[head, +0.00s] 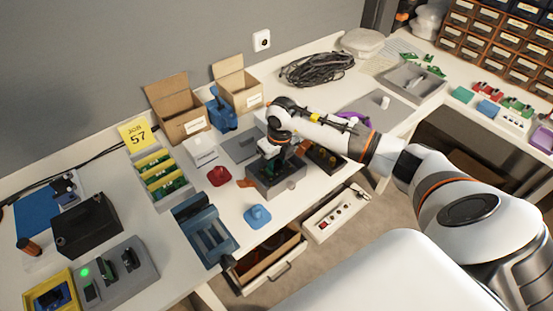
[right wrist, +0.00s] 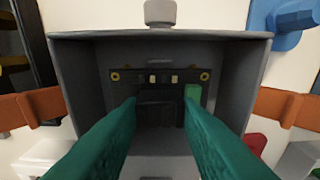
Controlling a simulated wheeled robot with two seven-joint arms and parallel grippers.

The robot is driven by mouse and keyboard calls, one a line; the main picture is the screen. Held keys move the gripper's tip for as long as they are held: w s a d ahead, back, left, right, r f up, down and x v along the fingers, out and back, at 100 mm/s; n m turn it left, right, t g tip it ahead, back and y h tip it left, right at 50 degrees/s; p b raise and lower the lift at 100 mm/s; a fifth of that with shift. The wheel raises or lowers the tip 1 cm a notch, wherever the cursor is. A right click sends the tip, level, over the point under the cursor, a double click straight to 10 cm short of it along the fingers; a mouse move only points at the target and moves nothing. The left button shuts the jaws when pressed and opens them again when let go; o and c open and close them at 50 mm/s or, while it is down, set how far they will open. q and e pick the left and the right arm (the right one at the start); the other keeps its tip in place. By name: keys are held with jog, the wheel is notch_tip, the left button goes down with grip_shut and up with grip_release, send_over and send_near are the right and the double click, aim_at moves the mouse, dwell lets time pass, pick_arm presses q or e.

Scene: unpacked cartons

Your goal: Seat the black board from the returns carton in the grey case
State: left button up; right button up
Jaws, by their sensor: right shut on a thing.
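The grey case (head: 268,190) stands open-topped on the bench in the head view. It fills most of the right wrist view (right wrist: 85,50), where I look into it. The black board (right wrist: 158,76), with brass-ringed corner holes, shows inside the case walls. My right gripper (right wrist: 161,105) is shut on the board with its green fingers, and it reaches down into the case in the head view (head: 272,157). The fingers hide part of the board, and I cannot tell whether it rests fully on the case floor. Two open cardboard cartons (head: 181,122) (head: 240,92) stand behind; their labels are unreadable. My left gripper is out of view.
A red piece (head: 219,176), a blue knobbed piece (head: 257,215) and a blue vise (head: 207,232) lie left of the case. A grey rack with green boards (head: 162,180) stands farther left. A drawer (head: 265,262) hangs open below the front edge. A cable coil (head: 318,68) lies behind.

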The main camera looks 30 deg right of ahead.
jog(key=shift+f+b, duration=0.8)
jog(key=shift+f, duration=0.25)
jog(key=o, duration=1.1)
jog(key=shift+r, duration=0.15)
jog(key=r, duration=0.4)
jog(key=s+r, duration=0.1)
jog(key=r, duration=0.6)
jog(key=shift+s+d+r+b, duration=0.1)
jog(key=shift+s+r+b, duration=0.15)
jog(key=shift+r+b, duration=0.15)
